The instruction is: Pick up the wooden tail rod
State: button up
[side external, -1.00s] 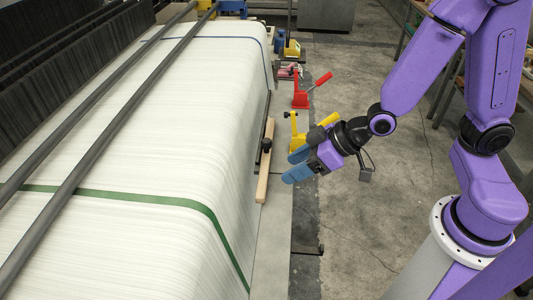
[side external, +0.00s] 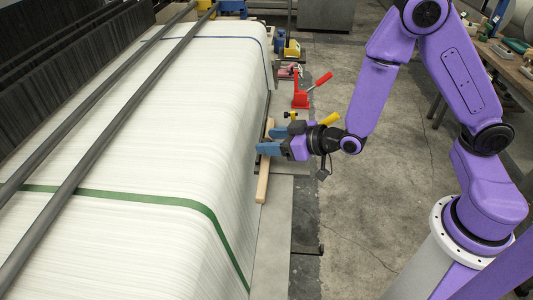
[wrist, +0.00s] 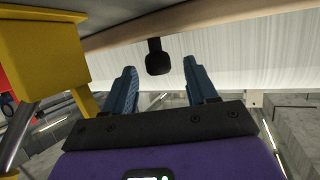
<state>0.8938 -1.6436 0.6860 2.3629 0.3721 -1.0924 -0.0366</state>
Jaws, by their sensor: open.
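The wooden tail rod (side external: 263,185) is a pale wooden bar beside the white thread sheet. My gripper (side external: 262,142), with blue fingers, reaches the rod from the right and hides part of its upper half. In the wrist view the rod (wrist: 225,13) crosses the top of the picture. A black knob (wrist: 158,60) on a short stem shows below it, between my spread fingers (wrist: 160,72). The fingers are open, with a gap on both sides of the knob. I cannot tell whether they touch the rod.
The white thread sheet (side external: 130,150) with a green band lies left of the rod. A yellow part (wrist: 42,50) stands close left of my fingers in the wrist view. A red-handled part (side external: 301,92) stands behind my gripper. The floor (side external: 350,225) to the right is clear.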

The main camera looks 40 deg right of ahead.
aim_at(266, 141)
jog(key=shift+x, duration=1.95)
grip_shut()
